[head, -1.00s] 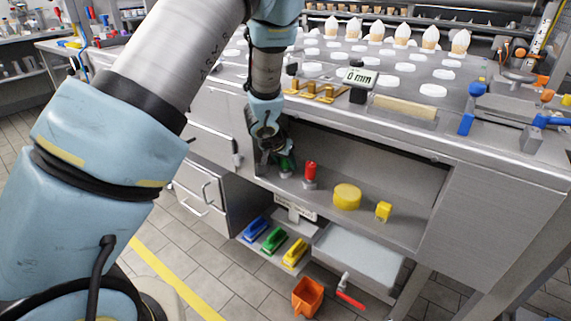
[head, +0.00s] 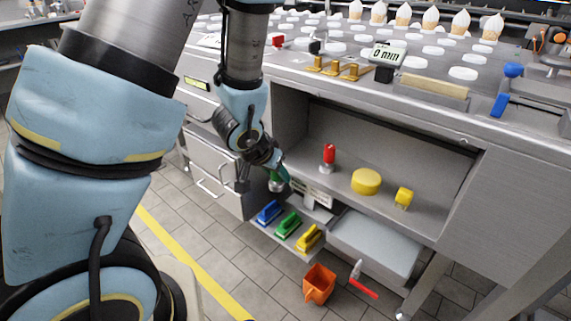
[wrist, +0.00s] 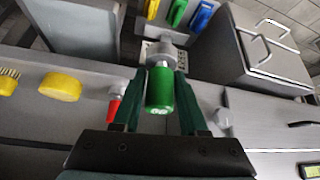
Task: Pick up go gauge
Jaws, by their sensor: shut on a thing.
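The go gauge, with a green handle and a grey metal end, is between the fingers of my gripper (wrist: 160,76) in the wrist view (wrist: 159,92). My gripper is shut on its green handle. In the head view my gripper (head: 274,170) is in front of the open shelf's left end, with the green gauge (head: 277,183) partly hidden below the wrist. A similar red-handled gauge (head: 329,156) stands upright on the shelf (head: 345,185); it also shows in the wrist view (wrist: 114,106), left of my fingers.
A yellow round block (head: 366,181) and a small yellow brush (head: 403,197) sit on the shelf. Blue, green (head: 288,224) and yellow brushes lie on a lower ledge. Drawers (head: 212,170) stand to the left. An orange scoop (head: 319,284) hangs low in front.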

